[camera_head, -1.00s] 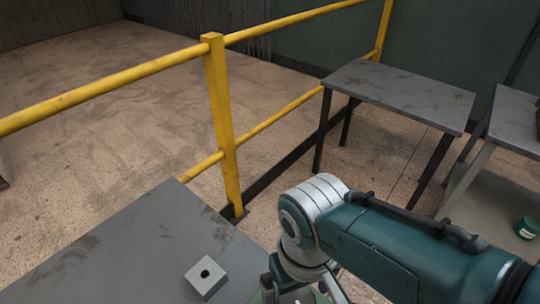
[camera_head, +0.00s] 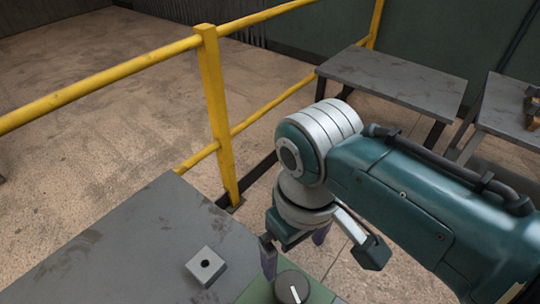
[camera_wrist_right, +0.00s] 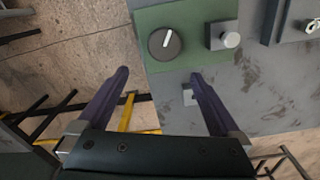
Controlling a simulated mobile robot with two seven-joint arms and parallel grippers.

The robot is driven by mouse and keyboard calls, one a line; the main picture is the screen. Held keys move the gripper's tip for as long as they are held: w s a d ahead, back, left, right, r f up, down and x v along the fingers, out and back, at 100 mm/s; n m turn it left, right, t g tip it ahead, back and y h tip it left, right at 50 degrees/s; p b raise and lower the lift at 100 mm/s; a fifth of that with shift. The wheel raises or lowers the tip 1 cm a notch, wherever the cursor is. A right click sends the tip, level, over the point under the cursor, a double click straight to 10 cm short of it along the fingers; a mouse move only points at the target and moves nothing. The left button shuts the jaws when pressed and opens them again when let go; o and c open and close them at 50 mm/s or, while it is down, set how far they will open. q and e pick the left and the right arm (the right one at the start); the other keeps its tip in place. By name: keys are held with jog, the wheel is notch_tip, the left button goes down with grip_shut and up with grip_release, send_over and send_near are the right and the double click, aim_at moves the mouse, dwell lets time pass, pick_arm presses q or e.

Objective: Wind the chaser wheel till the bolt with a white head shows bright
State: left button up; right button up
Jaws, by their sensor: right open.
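A dark round wheel (camera_head: 292,287) with a white pointer mark sits on a green plate (camera_head: 247,292) at the bottom of the head view. It also shows in the right wrist view (camera_wrist_right: 165,43). Beside it there, a dark square block bears a pale round head (camera_wrist_right: 229,39), possibly the white-headed bolt; I cannot tell whether it is bright. My right gripper (camera_head: 295,247) is open and empty, with its purple fingers pointing down near the wheel. In the wrist view the wheel lies beyond the fingertips (camera_wrist_right: 160,75), apparently untouched. My left gripper is not in view.
A grey block with a hole (camera_head: 207,266) sits on the grey bench top (camera_head: 130,245), left of the gripper. A yellow railing (camera_head: 216,115) runs behind the bench. Two more grey tables (camera_head: 395,78) stand at the back right.

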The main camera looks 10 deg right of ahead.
aim_at(294, 285)
jog(key=f+n+b, duration=0.3)
jog(key=n, duration=0.3)
jog(key=f+n+b, duration=0.3)
jog(key=f+n, duration=0.1)
jog(key=n, duration=0.2)
jog(key=s+f+n+b, duration=0.1)
jog(key=f+n+b, duration=0.2)
jog(key=n+b, duration=0.1)
jog(key=shift+s+d+f+n, duration=0.1)
jog(key=shift+d+f+n, duration=0.05)
jog(key=shift+n, duration=0.75)
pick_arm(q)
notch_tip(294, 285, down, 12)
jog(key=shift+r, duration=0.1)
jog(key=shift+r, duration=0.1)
pick_arm(e)
jog(key=c, duration=1.2)
